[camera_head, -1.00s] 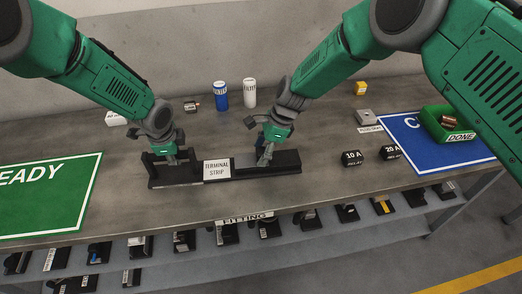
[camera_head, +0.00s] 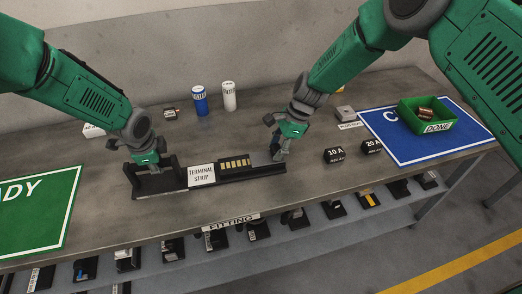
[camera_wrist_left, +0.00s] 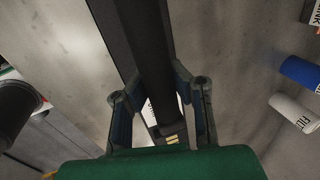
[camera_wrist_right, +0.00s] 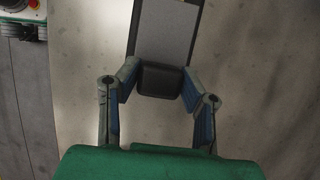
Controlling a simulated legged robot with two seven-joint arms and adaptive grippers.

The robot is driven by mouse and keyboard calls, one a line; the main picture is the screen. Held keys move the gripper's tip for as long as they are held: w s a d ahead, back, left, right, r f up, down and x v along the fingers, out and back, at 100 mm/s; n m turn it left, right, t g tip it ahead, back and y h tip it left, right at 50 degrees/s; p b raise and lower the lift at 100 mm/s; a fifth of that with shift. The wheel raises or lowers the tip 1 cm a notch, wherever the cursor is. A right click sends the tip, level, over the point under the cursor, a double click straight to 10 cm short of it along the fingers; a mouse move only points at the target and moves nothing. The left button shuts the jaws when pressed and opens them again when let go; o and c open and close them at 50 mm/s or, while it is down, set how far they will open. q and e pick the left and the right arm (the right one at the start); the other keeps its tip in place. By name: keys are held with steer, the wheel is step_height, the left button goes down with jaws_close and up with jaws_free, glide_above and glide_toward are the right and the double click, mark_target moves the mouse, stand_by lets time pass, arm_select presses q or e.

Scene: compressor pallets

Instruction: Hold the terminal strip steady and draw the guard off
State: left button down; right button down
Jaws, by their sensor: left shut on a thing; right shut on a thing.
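The black terminal strip (camera_head: 205,188) lies on the bench with a white label at its middle. Brass contacts (camera_head: 235,163) are exposed right of the label. My left gripper (camera_head: 146,163) is shut on the strip's raised left part; the left wrist view shows its fingers (camera_wrist_left: 160,90) either side of a dark bar. My right gripper (camera_head: 280,155) is shut on the guard at the strip's right end. The guard is mostly hidden in the head view.
Black relay blocks (camera_head: 334,155) stand right of the strip. A green DONE tray (camera_head: 428,112) sits on a blue mat (camera_head: 385,145). A green mat (camera_head: 35,210) lies at left. Blue and white cans (camera_head: 200,101) stand behind. A lower shelf holds several parts.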

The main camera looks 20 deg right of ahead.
steer(key=shift+w+d, duration=0.15)
steer(key=shift+d, duration=0.15)
steer(key=c, duration=1.2)
jaws_free()
steer(key=shift+o, duration=0.8)
steer(key=shift+a, duration=0.15)
steer(key=v, duration=1.2)
